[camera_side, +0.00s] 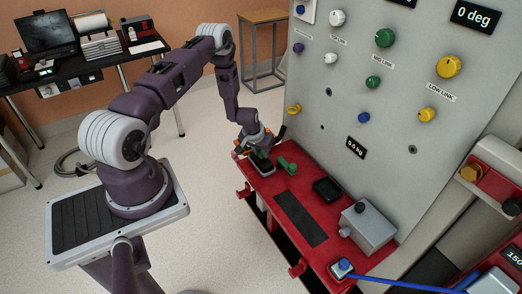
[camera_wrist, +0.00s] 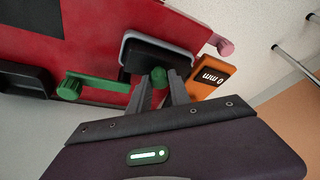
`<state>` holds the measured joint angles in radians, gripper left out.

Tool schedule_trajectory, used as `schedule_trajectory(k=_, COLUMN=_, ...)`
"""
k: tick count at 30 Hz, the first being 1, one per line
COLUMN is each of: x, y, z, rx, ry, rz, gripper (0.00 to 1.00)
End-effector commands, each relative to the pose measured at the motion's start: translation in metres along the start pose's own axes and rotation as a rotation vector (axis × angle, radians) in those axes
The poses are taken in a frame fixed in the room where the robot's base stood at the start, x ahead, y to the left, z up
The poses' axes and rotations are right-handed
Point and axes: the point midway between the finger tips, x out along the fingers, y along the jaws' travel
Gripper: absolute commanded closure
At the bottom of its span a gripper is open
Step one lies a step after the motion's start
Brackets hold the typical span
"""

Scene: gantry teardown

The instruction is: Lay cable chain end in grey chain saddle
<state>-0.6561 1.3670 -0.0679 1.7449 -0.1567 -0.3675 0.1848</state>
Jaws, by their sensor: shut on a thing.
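My gripper (camera_side: 260,146) is low over the far left end of the red bench. In the wrist view its two fingers (camera_wrist: 161,86) are closed around the rounded end of a green piece (camera_wrist: 158,76). The green piece overlaps a dark tray with a grey rim (camera_wrist: 128,43); I cannot tell whether it rests in the tray or is just above it. The grey-rimmed tray (camera_side: 262,170) also shows under my gripper in the side view. No part is clearly recognisable as the cable chain or the grey chain saddle.
A second green piece (camera_side: 287,167) lies beside the tray on the red bench (camera_side: 286,187). A black dish (camera_side: 327,189) and a grey box (camera_side: 368,229) stand farther along. A tall grey panel (camera_side: 355,105) rises behind.

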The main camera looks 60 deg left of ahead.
Motion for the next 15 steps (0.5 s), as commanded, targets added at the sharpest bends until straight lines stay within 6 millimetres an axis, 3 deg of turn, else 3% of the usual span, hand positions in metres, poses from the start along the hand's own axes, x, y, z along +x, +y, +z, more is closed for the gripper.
schedule_trajectory(k=15, x=0.0029, y=0.0001, z=0.0009, rx=0.000, ry=0.001, rz=0.000, gripper=1.00)
